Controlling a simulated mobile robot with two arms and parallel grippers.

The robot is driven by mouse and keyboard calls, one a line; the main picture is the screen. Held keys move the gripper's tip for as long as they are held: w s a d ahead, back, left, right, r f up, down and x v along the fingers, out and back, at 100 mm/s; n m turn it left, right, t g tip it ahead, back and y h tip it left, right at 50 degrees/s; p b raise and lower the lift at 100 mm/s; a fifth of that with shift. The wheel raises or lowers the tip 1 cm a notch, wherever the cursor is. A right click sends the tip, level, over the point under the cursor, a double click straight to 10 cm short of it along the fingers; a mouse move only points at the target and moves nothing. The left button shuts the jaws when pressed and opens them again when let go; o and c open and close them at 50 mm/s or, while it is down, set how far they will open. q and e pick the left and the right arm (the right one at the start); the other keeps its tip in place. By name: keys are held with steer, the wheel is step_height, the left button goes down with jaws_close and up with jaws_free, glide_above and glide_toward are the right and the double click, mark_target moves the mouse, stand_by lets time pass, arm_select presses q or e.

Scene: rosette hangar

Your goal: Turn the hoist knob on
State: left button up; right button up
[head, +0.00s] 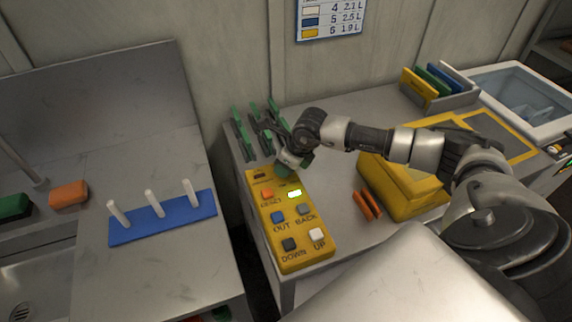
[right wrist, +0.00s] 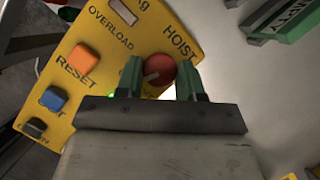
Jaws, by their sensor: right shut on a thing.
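The yellow hoist control panel (head: 297,229) lies on the bench in the head view, with its upper end under my right gripper (head: 291,163). In the right wrist view, the round red hoist knob (right wrist: 158,66) sits by the HOIST lettering on the panel (right wrist: 185,38). A pale pointer mark shows on its face. My right gripper (right wrist: 159,78) has its green fingertips on either side of the knob, shut on it. The knob is hidden by the gripper in the head view. My left gripper is not in view.
Orange RESET (right wrist: 83,61), blue OUT (head: 278,217), grey BACK (head: 305,210), dark DOWN (head: 289,244) and white UP (head: 316,234) buttons are close by. Green clips (head: 240,135) stand behind the panel. A yellow box (head: 405,190) lies right, under my right arm.

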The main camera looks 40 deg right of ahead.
steer(key=shift+m+h+b, duration=0.4)
steer(key=shift+m, duration=0.7)
steer(key=o, duration=0.9)
steer(key=b+v, duration=0.2)
steer(key=v, duration=0.9)
steer(key=shift+s+a+f, duration=0.1)
steer(key=shift+s, duration=0.05)
steer(key=shift+f, duration=0.1)
